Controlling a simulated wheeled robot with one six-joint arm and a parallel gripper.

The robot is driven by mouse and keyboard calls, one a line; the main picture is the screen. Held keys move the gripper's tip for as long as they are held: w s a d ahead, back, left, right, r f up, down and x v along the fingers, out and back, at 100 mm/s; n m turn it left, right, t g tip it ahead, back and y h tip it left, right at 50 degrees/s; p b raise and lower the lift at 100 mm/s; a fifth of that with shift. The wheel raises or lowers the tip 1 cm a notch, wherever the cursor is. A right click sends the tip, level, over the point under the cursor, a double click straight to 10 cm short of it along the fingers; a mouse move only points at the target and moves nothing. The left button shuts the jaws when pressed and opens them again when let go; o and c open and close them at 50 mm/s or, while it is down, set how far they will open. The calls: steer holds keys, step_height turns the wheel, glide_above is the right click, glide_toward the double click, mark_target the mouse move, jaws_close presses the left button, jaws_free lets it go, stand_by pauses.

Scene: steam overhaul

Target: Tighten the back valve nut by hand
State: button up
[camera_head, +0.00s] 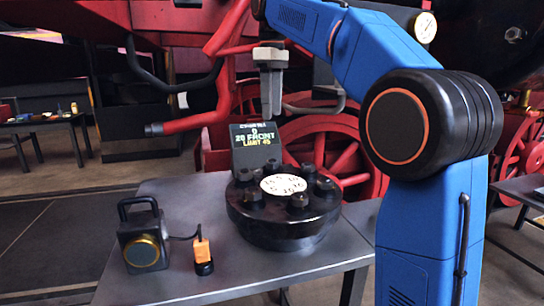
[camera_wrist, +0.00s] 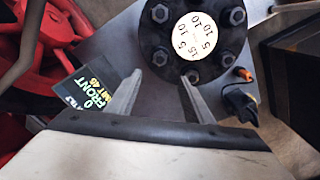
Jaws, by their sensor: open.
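The black round valve cover (camera_head: 285,228) sits on a grey table, with several dark nuts in a ring around a white numbered dial (camera_head: 283,184). The nut at the back of the ring (camera_head: 273,166) is seated in the cover, below my gripper. In the wrist view the cover (camera_wrist: 178,62) and dial (camera_wrist: 195,37) are at the top, with a nut (camera_wrist: 160,57) just beyond the left fingertip. My gripper (camera_head: 267,113) is open and empty, pointing down above the cover and apart from it. Its spread fingers show in the wrist view (camera_wrist: 162,80).
A display panel (camera_head: 257,146) reading FRONT and LIMIT 45 stands behind the cover. A black lamp (camera_head: 142,240) and a small orange piece (camera_head: 202,250) on a cable are on the table's left. Red locomotive wheels (camera_head: 335,140) and pipes are close behind.

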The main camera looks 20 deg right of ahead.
mark_target(272, 164)
step_height(272, 164, down, 15)
steer(key=shift+r, duration=0.2)
stand_by(0.3)
steer(key=c, duration=1)
